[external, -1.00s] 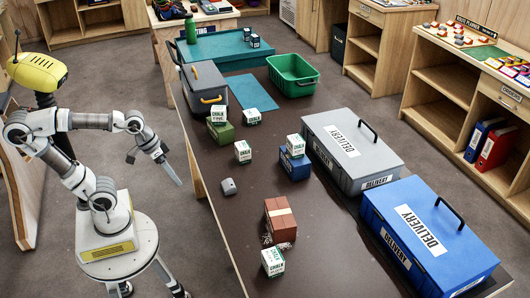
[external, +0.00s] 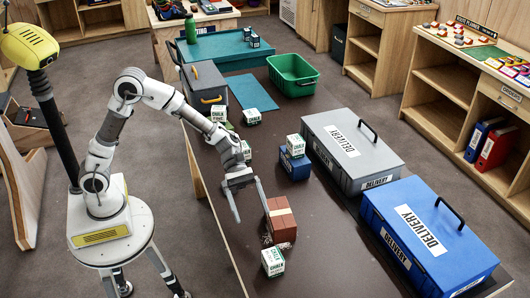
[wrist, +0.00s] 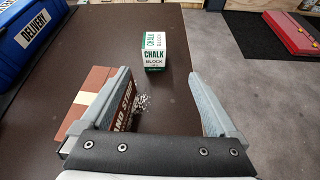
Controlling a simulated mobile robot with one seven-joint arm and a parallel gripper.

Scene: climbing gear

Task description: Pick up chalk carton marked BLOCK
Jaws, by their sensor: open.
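A white and green chalk carton marked BLOCK (wrist: 154,55) stands on the dark table in the wrist view, ahead of my gripper and centred between its fingers. In the external view the matching carton (external: 273,262) is near the table's front end. My gripper (external: 252,212) is open and empty above the table, on the far side of that carton; its fingers (wrist: 161,78) spread wide in the wrist view. Other chalk cartons stand further back, one (external: 251,117) on the table and one (external: 296,146) on a small blue box; their variety words are too small to read.
A red-brown block with a pale band (external: 281,220) stands close to my gripper; in the wrist view (wrist: 90,95) my left finger overlaps it. White crumbs (wrist: 142,102) lie beside it. Grey (external: 350,150) and blue (external: 430,235) delivery boxes line the right side. A green crate (external: 293,75) stands behind.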

